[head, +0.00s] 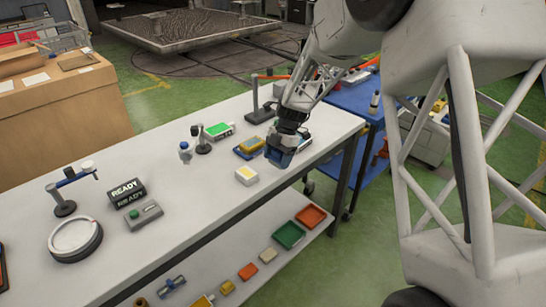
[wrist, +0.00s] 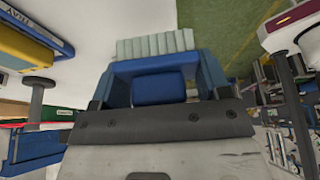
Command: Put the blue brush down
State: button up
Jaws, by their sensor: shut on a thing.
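My gripper (head: 281,150) is over the right part of the white table and is shut on the blue brush (head: 279,158). In the wrist view the brush (wrist: 152,88) shows as a blue block between my fingers. A row of pale grey-green bristles (wrist: 155,45) sticks out beyond them. My fingers and palm hide part of the brush. I cannot tell whether the bristles touch the tabletop (head: 215,165).
A white box with a yellow top (head: 246,175) stands near the front edge. A stand (head: 258,105) rises behind. The table's right edge is close.

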send_over(270, 165)
jog(key=w+d, duration=0.1)
jog(key=shift+f, duration=0.25)
jog(key=shift+f, duration=0.15)
jog(key=shift+f, duration=1.65)
jog(key=shift+f, duration=0.1)
jog(key=o, duration=0.9)
jog(key=v, duration=1.2)
